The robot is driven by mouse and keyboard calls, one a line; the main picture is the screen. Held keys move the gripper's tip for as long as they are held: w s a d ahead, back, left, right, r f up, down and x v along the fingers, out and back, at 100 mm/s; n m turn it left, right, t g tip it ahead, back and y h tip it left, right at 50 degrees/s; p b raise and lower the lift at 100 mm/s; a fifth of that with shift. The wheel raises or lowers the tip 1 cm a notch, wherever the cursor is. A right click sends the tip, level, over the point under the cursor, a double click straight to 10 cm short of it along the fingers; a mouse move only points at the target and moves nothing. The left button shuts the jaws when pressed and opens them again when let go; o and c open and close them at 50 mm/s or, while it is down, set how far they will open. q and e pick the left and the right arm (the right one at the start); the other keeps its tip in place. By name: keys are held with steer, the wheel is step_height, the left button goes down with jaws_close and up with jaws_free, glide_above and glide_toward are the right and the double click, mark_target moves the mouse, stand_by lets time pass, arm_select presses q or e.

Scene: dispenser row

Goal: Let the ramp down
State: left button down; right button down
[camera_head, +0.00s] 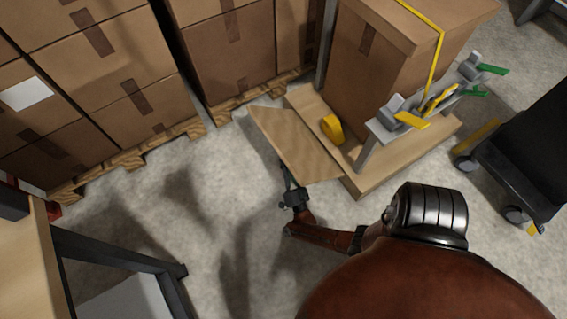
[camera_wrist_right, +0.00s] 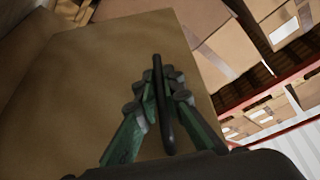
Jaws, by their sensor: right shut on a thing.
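The ramp (camera_head: 295,143) is a flat light-wood board at the left side of a wooden platform (camera_head: 375,178) that carries a tall carton. It looks tilted, and I cannot tell whether its outer edge touches the floor. My right gripper (camera_head: 290,184) is at the ramp's near outer corner. In the right wrist view, the green fingers of the right gripper (camera_wrist_right: 160,90) are closed around a dark bar-like handle (camera_wrist_right: 158,66) in front of a brown panel. My left gripper is out of view.
Stacked cartons (camera_head: 100,75) on pallets stand at the back left. A bench (camera_head: 20,250) is at the left edge. A grey rail with clamps (camera_head: 425,110) stands on the platform, and a dark cart (camera_head: 525,150) is at right. The floor (camera_head: 185,205) left of the ramp is clear.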

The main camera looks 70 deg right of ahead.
steer(key=shift+s+d, duration=0.1)
steer(key=c, duration=2.3)
jaws_free()
steer(key=v, duration=1.2)
steer(key=shift+c, duration=0.2)
